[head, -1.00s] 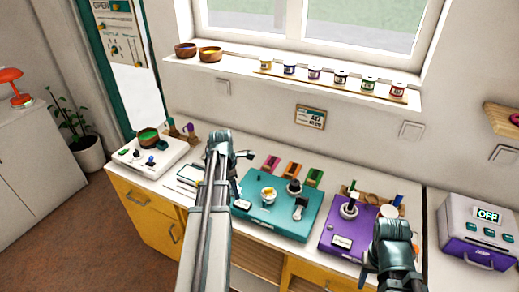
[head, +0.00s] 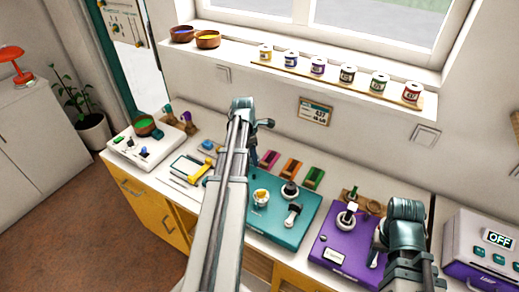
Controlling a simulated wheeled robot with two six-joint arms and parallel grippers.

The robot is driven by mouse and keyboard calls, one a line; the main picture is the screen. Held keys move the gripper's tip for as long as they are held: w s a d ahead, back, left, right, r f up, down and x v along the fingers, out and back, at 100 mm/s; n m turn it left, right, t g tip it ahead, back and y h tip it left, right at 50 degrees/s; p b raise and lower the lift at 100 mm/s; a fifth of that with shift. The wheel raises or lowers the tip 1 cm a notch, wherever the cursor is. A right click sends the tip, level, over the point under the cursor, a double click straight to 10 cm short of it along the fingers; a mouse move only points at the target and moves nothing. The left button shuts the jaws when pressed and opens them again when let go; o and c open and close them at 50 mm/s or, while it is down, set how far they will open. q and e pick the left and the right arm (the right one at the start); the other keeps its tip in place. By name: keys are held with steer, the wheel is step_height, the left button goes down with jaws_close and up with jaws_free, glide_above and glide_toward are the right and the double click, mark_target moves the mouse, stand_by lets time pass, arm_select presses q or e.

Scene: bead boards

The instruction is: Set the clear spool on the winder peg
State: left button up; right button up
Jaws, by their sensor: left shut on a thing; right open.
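My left gripper (head: 263,124) is shut at the end of its long arm, above the back of the counter. What it holds is too small and dark to make out, and I cannot pick out the clear spool. The purple board (head: 330,252) stands on the right with an upright post (head: 351,208) in a round base. The teal board (head: 268,232) has another dark post (head: 289,188) and a lever. I cannot tell which post is the winder peg. My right gripper (head: 380,240) is open over the right side of the purple board and partly hides it.
Coloured blocks (head: 291,169) lie behind the teal board. A white board (head: 128,152) with a green bowl is at the left. Labelled spools (head: 347,73) line the window ledge. A box reading OFF (head: 478,232) stands far right.

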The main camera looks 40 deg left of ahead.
mark_target(254, 174)
arm_select(q)
steer(key=shift+s+f, duration=0.1)
steer(key=shift+s, duration=0.05)
arm_select(e)
steer(key=shift+s+f, duration=0.1)
steer(key=shift+s, duration=0.05)
arm_select(q)
step_height(254, 174, down, 6)
steer(key=b, duration=0.6)
steer(key=shift+r, duration=0.2)
arm_select(e)
step_height(254, 174, down, 6)
steer(key=shift+r, duration=0.2)
arm_select(q)
steer(key=shift+f+b, duration=0.75)
arm_select(e)
steer(key=shift+f, duration=0.75)
arm_select(q)
steer(key=shift+f, duration=0.2)
arm_select(e)
steer(key=shift+f, duration=0.2)
arm_select(q)
steer(key=shift+f+b, duration=0.85)
steer(key=shift+b, duration=0.15)
arm_select(e)
steer(key=shift+f, duration=0.85)
arm_select(q)
steer(key=o, duration=1.4)
